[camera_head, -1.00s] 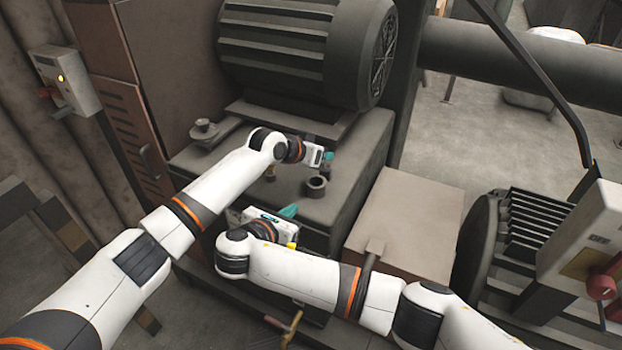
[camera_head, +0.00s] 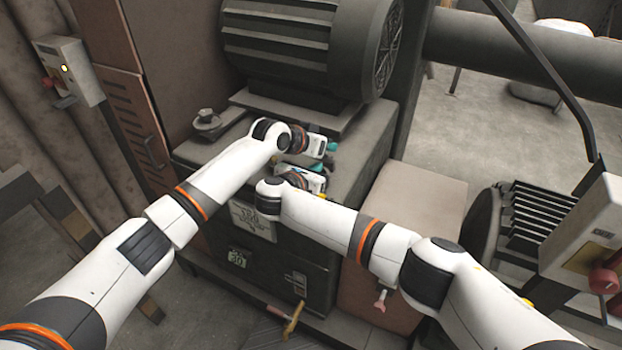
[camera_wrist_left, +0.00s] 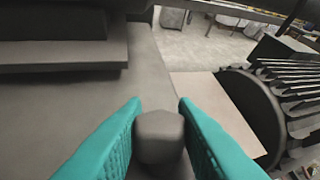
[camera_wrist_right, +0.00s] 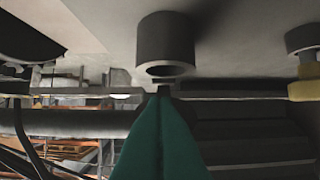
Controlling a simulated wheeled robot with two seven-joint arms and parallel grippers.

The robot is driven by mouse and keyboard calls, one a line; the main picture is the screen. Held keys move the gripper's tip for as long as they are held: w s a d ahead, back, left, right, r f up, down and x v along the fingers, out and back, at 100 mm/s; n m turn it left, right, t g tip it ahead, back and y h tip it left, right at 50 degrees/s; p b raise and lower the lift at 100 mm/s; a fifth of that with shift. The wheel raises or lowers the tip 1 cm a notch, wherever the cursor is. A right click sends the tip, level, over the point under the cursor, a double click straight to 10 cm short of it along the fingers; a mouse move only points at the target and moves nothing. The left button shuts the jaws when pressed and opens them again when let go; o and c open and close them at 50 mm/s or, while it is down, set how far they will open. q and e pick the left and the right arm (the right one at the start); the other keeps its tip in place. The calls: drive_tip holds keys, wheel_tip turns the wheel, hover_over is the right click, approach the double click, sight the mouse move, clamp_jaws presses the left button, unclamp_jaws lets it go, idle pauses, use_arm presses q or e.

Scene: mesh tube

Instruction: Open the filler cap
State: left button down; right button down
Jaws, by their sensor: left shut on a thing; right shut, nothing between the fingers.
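My left gripper (camera_head: 331,146) is above the grey housing top (camera_head: 352,165). Its teal fingers are shut on a dark grey, blunt cap-like piece (camera_wrist_left: 159,136); I cannot tell whether this is the filler cap. My right gripper (camera_head: 284,168) is lower and nearer the front of the housing top. Its fingers (camera_wrist_right: 160,108) are shut with nothing between them. In the right wrist view, a grey ring-shaped neck (camera_wrist_right: 165,45) with an open hole lies just beyond their tips; I cannot tell if they touch. The neck is hidden in the head view.
A brass-and-grey fitting (camera_wrist_right: 303,65) stands beside the neck. The large ribbed motor (camera_head: 300,45) rises behind both hands. A round flange (camera_head: 207,121) sits at the housing's left corner. A lower flat box (camera_head: 425,195) and a finned machine (camera_head: 530,225) are on the right.

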idle(0.3)
drive_tip(key=shift+w+d+r+g, duration=0.15)
drive_tip(key=shift+w+r, duration=0.1)
drive_tip(key=shift+r, duration=0.2)
drive_tip(key=shift+w+d+r+g, duration=0.15)
drive_tip(key=shift+w+r, duration=0.1)
drive_tip(key=shift+r, duration=0.15)
use_arm(q)
drive_tip(key=c, duration=1.2)
unclamp_jaws()
drive_tip(key=shift+f, duration=0.1)
drive_tip(key=shift+o, duration=0.3)
use_arm(e)
drive_tip(key=shift+f, duration=0.1)
drive_tip(key=shift+a, duration=0.1)
